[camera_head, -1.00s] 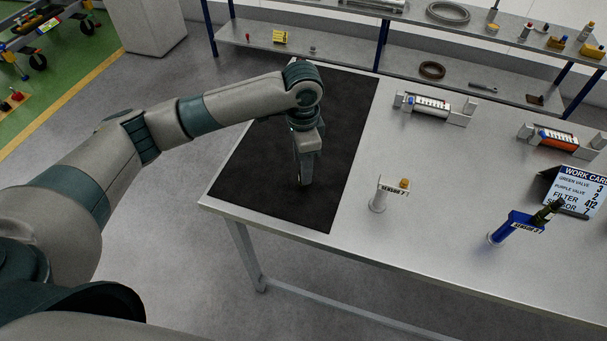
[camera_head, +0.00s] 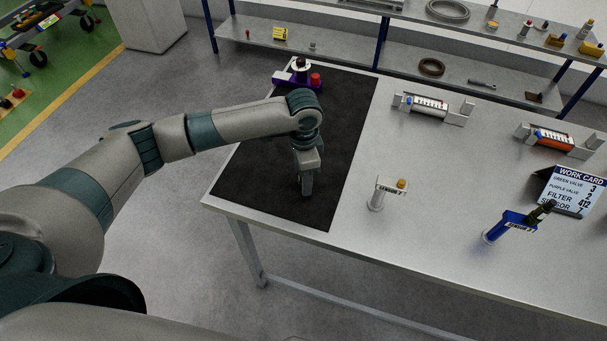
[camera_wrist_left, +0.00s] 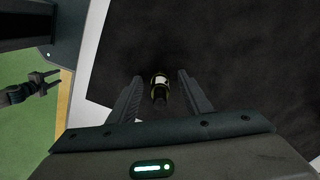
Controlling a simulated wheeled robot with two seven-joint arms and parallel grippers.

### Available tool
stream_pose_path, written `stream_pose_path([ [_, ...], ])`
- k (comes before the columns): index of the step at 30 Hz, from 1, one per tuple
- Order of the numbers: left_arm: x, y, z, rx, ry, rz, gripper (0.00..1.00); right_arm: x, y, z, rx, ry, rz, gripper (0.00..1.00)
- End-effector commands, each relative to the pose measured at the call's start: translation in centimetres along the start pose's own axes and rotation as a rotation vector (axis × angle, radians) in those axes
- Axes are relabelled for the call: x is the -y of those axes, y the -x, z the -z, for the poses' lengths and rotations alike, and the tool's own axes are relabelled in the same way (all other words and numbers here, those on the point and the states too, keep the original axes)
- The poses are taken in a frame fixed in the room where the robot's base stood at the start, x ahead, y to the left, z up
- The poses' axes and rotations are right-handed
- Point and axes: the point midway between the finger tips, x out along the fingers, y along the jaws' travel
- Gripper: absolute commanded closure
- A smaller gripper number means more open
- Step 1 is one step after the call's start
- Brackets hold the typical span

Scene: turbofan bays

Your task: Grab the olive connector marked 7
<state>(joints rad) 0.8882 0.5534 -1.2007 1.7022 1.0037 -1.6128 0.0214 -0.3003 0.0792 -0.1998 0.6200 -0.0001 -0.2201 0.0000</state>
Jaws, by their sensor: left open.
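My left gripper (camera_head: 306,192) points down over the black mat (camera_head: 262,186) at the left end of the table. In the left wrist view its two fingers (camera_wrist_left: 160,77) are open. A small dark connector with olive-yellow bands and a pale label (camera_wrist_left: 160,88) shows between them, apart from both fingers; its marking is too small to read. In the head view my gripper hides that spot. Another dark olive connector (camera_head: 541,212) sits tilted at the top of the blue sensor stand (camera_head: 508,226). My right gripper is not identifiable in these views.
A purple valve with a red knob (camera_head: 298,76) stands at the mat's back edge. A white sensor stand (camera_head: 378,195) with an orange top is right of the mat. Two cylinder holders (camera_head: 430,106) (camera_head: 555,139) and a work card (camera_head: 576,191) stand farther right. Bare table lies between them.

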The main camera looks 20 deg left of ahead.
Motion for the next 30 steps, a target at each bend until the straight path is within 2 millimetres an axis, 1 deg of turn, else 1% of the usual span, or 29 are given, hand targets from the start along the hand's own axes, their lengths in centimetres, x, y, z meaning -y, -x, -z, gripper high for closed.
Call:
stream_pose_path([
  [11, 0.00, -0.01, -0.01, 0.000, 0.000, 0.000, 0.55, -0.17, -0.04, -0.06, 0.001, 0.001, -0.002, 0.56],
  [12, 0.00, -0.01, -0.01, 0.000, 0.000, 0.000, 0.58, -0.17, -0.04, -0.05, 0.001, 0.001, -0.002, 0.56],
  [17, 0.00, 0.00, -0.02, 0.000, 0.000, 0.000, 0.96, -0.16, -0.04, -0.05, 0.001, 0.001, -0.002, 0.56],
  [18, 0.00, 0.00, -0.02, 0.000, 0.000, 0.000, 1.00, -0.16, -0.04, -0.05, 0.001, 0.001, -0.002, 0.56],
  [26, 0.01, 0.04, -0.01, 0.000, 0.000, 0.000, 1.00, -0.15, -0.06, -0.05, 0.000, 0.001, -0.002, 0.56],
  [30, 0.03, 0.39, 0.03, -0.001, 0.000, 0.000, 1.00, -0.14, -0.32, -0.07, 0.000, 0.001, -0.001, 0.56],
])
